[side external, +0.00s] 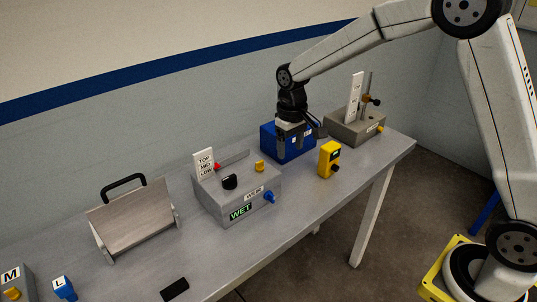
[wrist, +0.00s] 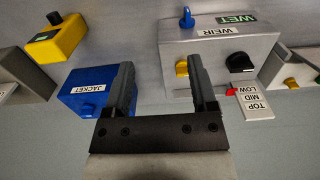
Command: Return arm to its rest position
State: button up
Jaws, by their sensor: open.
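My gripper (side external: 293,138) is at the end of my arm, fingers pointing down, above the bench in front of the blue box. In the wrist view my gripper (wrist: 161,75) has its two dark fingers spread apart with nothing between them. The blue box (wrist: 78,95), labelled JACKET, is beside the left finger there; in the side view the blue box (side external: 272,142) is partly hidden behind the gripper. The grey WEIR box (wrist: 205,55), with a lit green WET sign, is beside the right finger in the wrist view.
The grey bench (side external: 290,205) also holds a yellow box (side external: 329,159), a grey box with a white upright plate (side external: 354,97), a handled tilted panel (side external: 133,217), a blue L block (side external: 64,288) and a black slab (side external: 175,289). The bench's front middle has bare room.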

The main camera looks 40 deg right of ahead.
jog(key=s+f+t, duration=0.1)
jog(key=s, duration=0.8)
jog(key=s+d+f+t, duration=0.1)
jog(key=s+f, duration=0.1)
jog(key=s, duration=0.7)
jog(key=shift+s+d+t, duration=0.2)
jog(key=shift+d+t, duration=0.05)
jog(key=shift+t, duration=0.15)
